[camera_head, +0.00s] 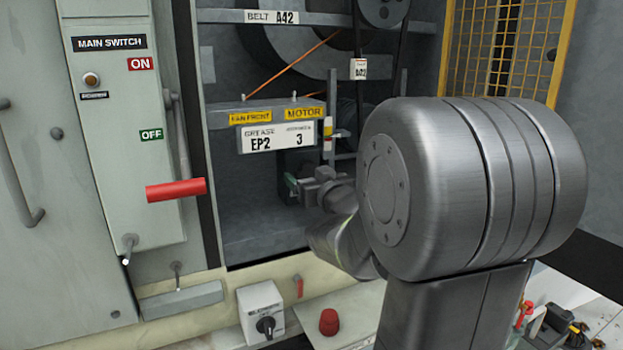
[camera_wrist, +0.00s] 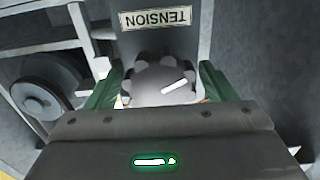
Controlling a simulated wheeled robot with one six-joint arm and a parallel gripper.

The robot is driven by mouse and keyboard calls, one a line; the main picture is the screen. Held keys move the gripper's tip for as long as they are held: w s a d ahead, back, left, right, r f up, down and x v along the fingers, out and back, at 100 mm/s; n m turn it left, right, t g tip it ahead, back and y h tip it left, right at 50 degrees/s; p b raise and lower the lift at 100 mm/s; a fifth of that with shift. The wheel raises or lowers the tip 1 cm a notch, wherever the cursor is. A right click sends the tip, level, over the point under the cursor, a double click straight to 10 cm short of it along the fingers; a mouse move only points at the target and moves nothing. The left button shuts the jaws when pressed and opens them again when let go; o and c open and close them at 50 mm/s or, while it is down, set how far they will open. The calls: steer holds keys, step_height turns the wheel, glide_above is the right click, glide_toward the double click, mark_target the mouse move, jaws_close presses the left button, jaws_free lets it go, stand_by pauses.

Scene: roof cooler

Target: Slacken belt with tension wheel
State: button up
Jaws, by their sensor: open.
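The tension wheel (camera_wrist: 158,84) is a grey lobed knob with a white mark, below an upside-down TENSION label (camera_wrist: 156,18) in the wrist view. My gripper (camera_wrist: 161,72) is open, with one green finger on each side of the wheel. I cannot tell whether the fingers touch it. In the head view my gripper (camera_head: 293,184) reaches into the machine bay under the MOTOR label, and the wheel cannot be made out there. A dark belt (camera_head: 402,45) seems to run down at the upper right of the bay, by a small tag.
The main switch panel (camera_head: 115,140) with its red handle (camera_head: 176,190) stands left of the bay. A yellow mesh guard (camera_head: 507,50) is at the right. A red knob (camera_head: 329,321) and a rotary switch (camera_head: 262,314) are in front. A pulley (camera_wrist: 45,98) lies left of the wheel.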

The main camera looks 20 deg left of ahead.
steer(key=shift+c, duration=0.3)
steer(key=c, duration=0.9)
steer(key=shift+f+n+b, duration=0.1)
steer(key=shift+n+b, duration=0.25)
steer(key=shift+n, duration=0.05)
